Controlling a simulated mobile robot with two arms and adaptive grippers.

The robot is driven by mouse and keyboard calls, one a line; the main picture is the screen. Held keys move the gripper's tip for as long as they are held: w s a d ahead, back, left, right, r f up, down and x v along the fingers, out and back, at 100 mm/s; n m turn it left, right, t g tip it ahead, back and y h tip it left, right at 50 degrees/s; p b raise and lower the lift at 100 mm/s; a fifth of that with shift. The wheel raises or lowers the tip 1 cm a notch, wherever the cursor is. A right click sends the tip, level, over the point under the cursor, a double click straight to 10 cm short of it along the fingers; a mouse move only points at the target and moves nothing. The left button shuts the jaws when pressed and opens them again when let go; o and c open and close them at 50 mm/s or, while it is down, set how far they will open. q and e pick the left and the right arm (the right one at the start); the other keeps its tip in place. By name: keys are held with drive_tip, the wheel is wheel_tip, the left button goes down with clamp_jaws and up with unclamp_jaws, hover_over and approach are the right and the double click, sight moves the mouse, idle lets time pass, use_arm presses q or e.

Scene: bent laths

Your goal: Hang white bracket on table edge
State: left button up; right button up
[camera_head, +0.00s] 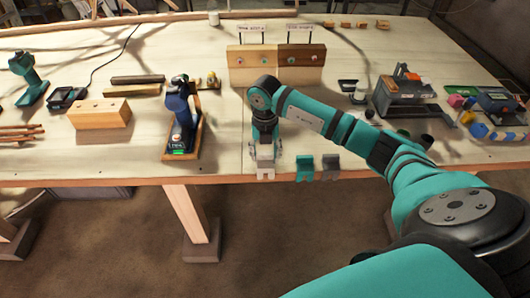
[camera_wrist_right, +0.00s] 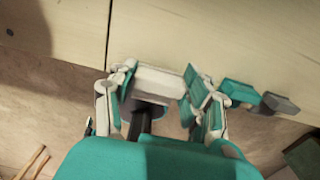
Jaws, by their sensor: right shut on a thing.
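The white bracket (camera_head: 265,171) is at the front edge of the table (camera_head: 225,168), low in front of my right gripper (camera_head: 265,151). In the right wrist view the white bracket (camera_wrist_right: 168,79) lies between the fingers of my right gripper (camera_wrist_right: 160,92), which is shut on it. The bracket is over the table edge; I cannot tell whether its hook rests on the wood. Part of it is hidden by the fingers. My left gripper is not in view.
A teal bracket (camera_head: 304,168) and a grey bracket (camera_head: 331,166) hang on the edge just right of the white one. A blue tool on a wooden stand (camera_head: 182,125) is to the left. A wooden block (camera_head: 249,70) stands behind. The edge between tool and bracket is clear.

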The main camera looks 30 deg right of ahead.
drive_tip(key=shift+f+b, duration=0.95)
drive_tip(key=shift+f, duration=0.35)
drive_tip(key=o, duration=1.3)
drive_tip(key=shift+r, duration=0.15)
drive_tip(key=shift+r+p, duration=2.55)
drive_tip(key=shift+r, duration=0.9)
drive_tip(key=shift+f, duration=0.1)
